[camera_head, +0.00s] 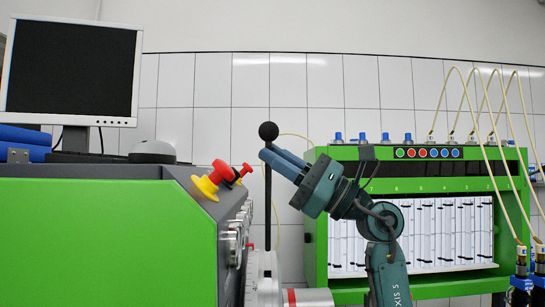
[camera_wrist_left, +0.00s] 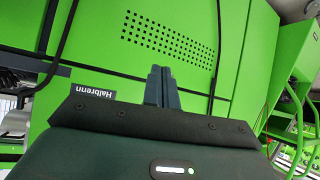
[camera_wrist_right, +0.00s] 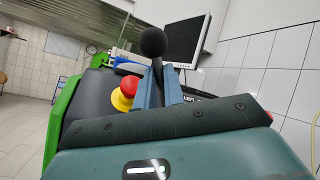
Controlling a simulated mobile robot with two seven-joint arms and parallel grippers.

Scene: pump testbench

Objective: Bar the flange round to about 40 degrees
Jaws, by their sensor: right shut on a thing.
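A black bar (camera_head: 268,205) with a ball knob on top stands nearly upright in the head view. Its foot meets a pale metal part (camera_head: 262,275) at the bottom, which may be the flange; its marks cannot be read. My right gripper (camera_head: 267,154) is shut on the bar just below the knob, coming from the right. In the right wrist view, the knob (camera_wrist_right: 153,42) rises beyond the blue fingers (camera_wrist_right: 160,85). My left gripper (camera_wrist_left: 161,72) shows only in its wrist view, fingers together and empty, in front of a green panel.
A green rack with white gauge columns (camera_head: 430,235) and yellow hoses stands right. A silver cylinder with a red band (camera_head: 308,298) lies low in the middle.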

